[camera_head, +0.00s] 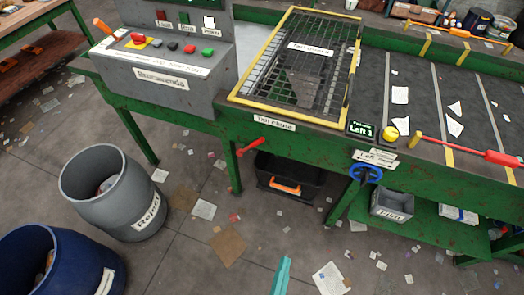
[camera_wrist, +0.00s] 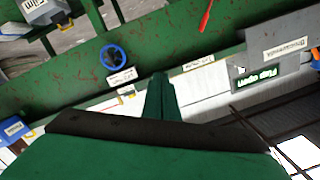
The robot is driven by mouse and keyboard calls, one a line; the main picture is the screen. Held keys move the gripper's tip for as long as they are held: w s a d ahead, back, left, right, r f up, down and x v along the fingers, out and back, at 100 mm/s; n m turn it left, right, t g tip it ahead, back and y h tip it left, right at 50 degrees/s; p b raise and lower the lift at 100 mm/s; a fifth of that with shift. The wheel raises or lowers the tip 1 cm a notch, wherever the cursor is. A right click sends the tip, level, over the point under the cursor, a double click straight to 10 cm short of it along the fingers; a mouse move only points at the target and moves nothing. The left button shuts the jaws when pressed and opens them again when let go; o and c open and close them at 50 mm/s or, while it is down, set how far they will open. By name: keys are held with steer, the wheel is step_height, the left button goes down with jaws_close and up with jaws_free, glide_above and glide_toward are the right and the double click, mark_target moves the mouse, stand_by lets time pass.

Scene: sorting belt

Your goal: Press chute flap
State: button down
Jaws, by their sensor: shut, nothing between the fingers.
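The chute is marked by a "Tin chute" label (camera_head: 274,125) on the green front beam. Above it, a yellow-framed mesh cover (camera_head: 237,97) lies over the opening, with a dark panel underneath; I cannot tell if that panel is the flap. A red lever (camera_head: 250,148) sticks out below the label. My gripper (camera_head: 282,262) shows as a teal tip at the bottom of the head view, apart from the lever and the beam. In the wrist view, my gripper (camera_wrist: 160,80) is shut and empty.
A grey console (camera_head: 165,75) with buttons stands left of the mesh. A blue handwheel (camera_head: 366,173) and a yellow knob (camera_head: 389,134) are on the right. A black crate (camera_head: 265,165) sits under the table. A grey reject bin (camera_head: 100,185) and a blue bin (camera_head: 50,250) stand left.

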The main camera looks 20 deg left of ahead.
steer(key=w+a+f+m, duration=0.2)
steer(key=w+a+m, duration=0.3)
steer(key=w, duration=0.4)
steer(key=w+a+f+m, duration=0.3)
steer(key=w+a+m, duration=0.3)
steer(key=w+m, duration=0.2)
steer(key=w+a+f+m+t, duration=0.1)
steer(key=w+a+f+m, duration=0.2)
steer(key=w, duration=0.9)
steer(key=a+m, duration=0.3)
steer(key=m, duration=0.1)
steer(key=shift+h, duration=0.3)
steer(key=w+a+r, duration=0.1)
steer(key=w, duration=0.4)
steer(key=w+a+r, duration=0.1)
steer(key=w+a, duration=0.1)
steer(key=w, duration=0.3)
steer(key=shift+w+a+r, duration=0.3)
steer(key=shift+w, duration=0.05)
steer(key=shift+a, duration=0.15)
